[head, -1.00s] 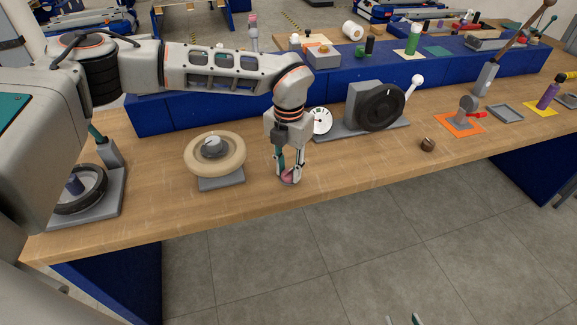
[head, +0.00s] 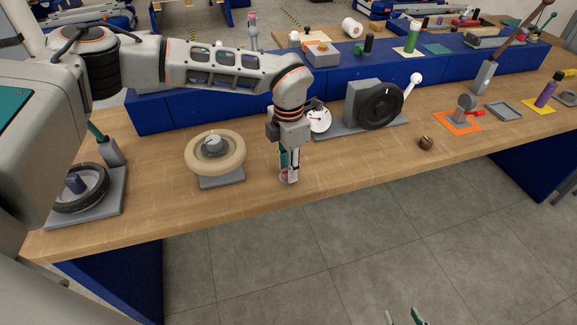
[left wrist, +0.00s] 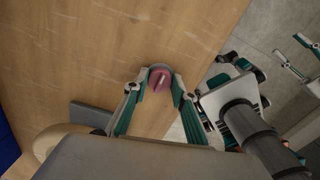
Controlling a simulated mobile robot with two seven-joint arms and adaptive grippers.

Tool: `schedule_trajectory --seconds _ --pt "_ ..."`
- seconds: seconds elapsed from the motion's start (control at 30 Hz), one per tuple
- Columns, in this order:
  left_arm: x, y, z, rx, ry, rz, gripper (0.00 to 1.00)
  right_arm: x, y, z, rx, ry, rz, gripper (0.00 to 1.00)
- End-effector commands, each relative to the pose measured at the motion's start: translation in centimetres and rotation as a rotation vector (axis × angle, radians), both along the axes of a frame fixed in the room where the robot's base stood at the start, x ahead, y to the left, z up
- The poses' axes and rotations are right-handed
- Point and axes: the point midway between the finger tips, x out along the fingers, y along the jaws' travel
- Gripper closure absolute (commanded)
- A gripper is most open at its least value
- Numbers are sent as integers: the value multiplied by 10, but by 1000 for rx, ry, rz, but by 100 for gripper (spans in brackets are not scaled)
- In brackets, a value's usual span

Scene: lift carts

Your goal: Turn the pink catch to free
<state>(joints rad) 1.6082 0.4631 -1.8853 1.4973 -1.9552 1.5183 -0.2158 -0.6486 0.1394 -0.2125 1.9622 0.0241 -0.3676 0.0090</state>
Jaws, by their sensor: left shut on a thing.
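The pink catch (left wrist: 163,78) is a small round knob with a pale mark on its top, near the front edge of the wooden bench. In the head view the catch (head: 284,175) is mostly hidden by my left gripper (head: 289,180), which points straight down over it. In the left wrist view my left gripper (left wrist: 159,82) has one finger on each side of the catch and is shut on it. My right gripper (head: 402,316) shows only its two fingertips at the bottom of the head view, apart and empty, over the floor.
A cream ring wheel (head: 215,153) on a grey base stands left of the catch. A black handwheel (head: 380,106) and a white dial (head: 319,120) stand behind right. A small brown knob (head: 426,142) is further right. The bench front between is clear.

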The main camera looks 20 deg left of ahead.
Motion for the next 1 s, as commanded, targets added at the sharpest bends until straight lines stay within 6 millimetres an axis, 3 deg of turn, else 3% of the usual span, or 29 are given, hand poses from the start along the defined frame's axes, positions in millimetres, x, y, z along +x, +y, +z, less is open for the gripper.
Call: schedule_trajectory --seconds 0.33,0.37,0.4,0.77,1.0 --pt "0 0 0 0 -1 -4 96 0 0 0 0 0 0 60" --pt "0 0 0 0 -1 -4 67 0 0 0 0 0 0 60" --pt "0 0 0 0 -1 -4 57 0 0 0 0 0 0 60" --pt "0 0 1 0 -1 -3 57 -1 -1 -1 -4 2 0 60" --pt "1 0 30 0 -4 -2 57 0 -1 -1 -1 2 0 60"
